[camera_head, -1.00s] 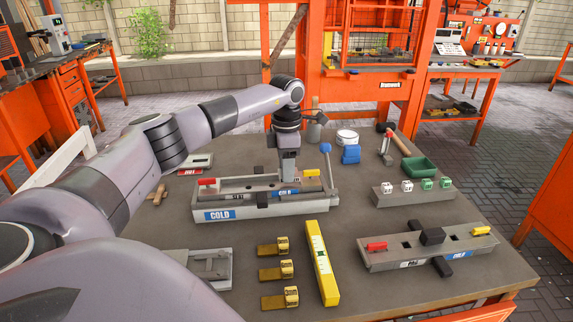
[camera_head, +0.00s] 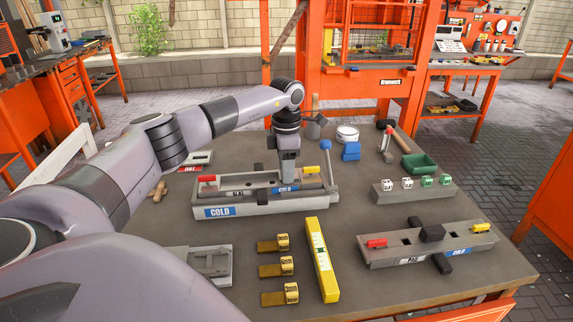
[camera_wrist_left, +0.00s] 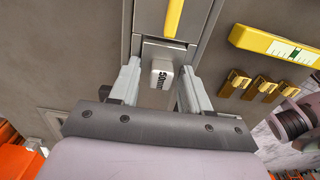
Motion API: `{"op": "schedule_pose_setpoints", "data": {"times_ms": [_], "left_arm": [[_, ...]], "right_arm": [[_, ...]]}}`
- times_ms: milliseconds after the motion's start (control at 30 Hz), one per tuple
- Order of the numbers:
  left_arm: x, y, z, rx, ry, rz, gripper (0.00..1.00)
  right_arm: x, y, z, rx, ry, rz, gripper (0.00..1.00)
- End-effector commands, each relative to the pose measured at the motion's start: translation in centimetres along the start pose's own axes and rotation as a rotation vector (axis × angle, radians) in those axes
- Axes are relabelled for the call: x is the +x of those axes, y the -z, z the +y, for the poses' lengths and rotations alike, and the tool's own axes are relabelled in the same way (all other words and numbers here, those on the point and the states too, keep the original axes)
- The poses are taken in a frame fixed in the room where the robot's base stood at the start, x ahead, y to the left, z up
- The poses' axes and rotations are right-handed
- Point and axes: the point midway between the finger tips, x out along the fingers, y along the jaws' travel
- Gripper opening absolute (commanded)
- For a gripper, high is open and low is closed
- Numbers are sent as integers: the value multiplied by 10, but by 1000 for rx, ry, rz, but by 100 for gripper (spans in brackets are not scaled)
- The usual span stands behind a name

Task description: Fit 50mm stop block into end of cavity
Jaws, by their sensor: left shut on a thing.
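The grey mould marked COLD (camera_head: 262,207) lies in the middle of the table, with a red handle at its left end and a yellow handle (camera_head: 311,170) at its right. My left gripper (camera_head: 289,178) points straight down over the mould's right half. In the left wrist view my left gripper (camera_wrist_left: 161,88) has its two fingers around a small white block marked 50mm (camera_wrist_left: 160,74). The block sits at the grey cavity wall (camera_wrist_left: 166,50), close to the yellow handle. Its underside and any contact with the cavity floor are hidden. My right gripper is not shown.
A second grey mould (camera_head: 385,258) lies at the right front. A rack (camera_head: 425,193) with white and green blocks stands behind it. A yellow level (camera_head: 321,260) and several brass clamps (camera_head: 277,267) lie in front. A blue-knobbed lever (camera_head: 331,165) rises at the COLD mould's right end.

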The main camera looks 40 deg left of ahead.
Motion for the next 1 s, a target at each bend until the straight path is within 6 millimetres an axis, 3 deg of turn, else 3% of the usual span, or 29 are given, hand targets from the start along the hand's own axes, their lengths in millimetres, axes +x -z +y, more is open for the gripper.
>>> {"op": "schedule_pose_setpoints", "data": {"times_ms": [733, 767, 800, 833, 1000], "left_arm": [[2, 0, 0, 0, -1, -1, 13], [2, 0, 0, 0, -1, -1, 57], [2, 0, 0, 0, -1, -1, 70], [2, 0, 0, 0, -1, -1, 77], [2, 0, 0, 0, -1, -1, 77]], "right_arm": [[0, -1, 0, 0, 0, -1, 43], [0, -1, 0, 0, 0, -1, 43], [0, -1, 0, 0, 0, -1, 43], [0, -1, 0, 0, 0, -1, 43], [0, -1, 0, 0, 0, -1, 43]]}}
